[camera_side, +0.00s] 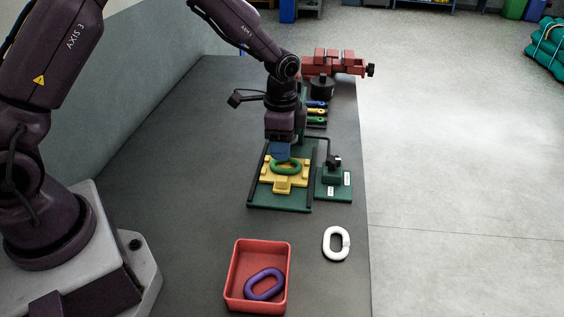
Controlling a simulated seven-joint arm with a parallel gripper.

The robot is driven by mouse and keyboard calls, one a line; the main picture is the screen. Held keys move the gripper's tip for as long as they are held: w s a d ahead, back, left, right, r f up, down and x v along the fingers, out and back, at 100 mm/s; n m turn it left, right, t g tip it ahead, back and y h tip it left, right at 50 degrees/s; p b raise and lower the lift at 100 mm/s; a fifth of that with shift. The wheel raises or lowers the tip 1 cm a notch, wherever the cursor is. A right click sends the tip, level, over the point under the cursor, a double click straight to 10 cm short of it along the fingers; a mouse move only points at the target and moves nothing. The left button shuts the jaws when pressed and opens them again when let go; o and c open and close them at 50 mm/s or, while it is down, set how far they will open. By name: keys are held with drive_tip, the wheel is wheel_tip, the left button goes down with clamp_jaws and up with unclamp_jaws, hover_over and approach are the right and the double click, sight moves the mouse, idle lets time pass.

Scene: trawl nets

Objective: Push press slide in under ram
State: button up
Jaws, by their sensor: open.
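The yellow press slide (283,184) sits on the dark green press base (296,204), between its dark side rails. A green oval link (274,168) lies on the slide. My gripper (281,155) is over the back part of the slide, just above or at the green link. Its jaws are open, and their tips are partly lost against the press behind. The ram is hidden behind my gripper and wrist.
A red tray (233,290) holding a purple link (264,284) stands in front. A white link (336,244) lies to its right. A green block with a lever (335,181) stands right of the press. A red vise (333,64) and colored handles (316,111) are behind.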

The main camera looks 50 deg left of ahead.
drive_tip(key=shift+r, duration=1.4)
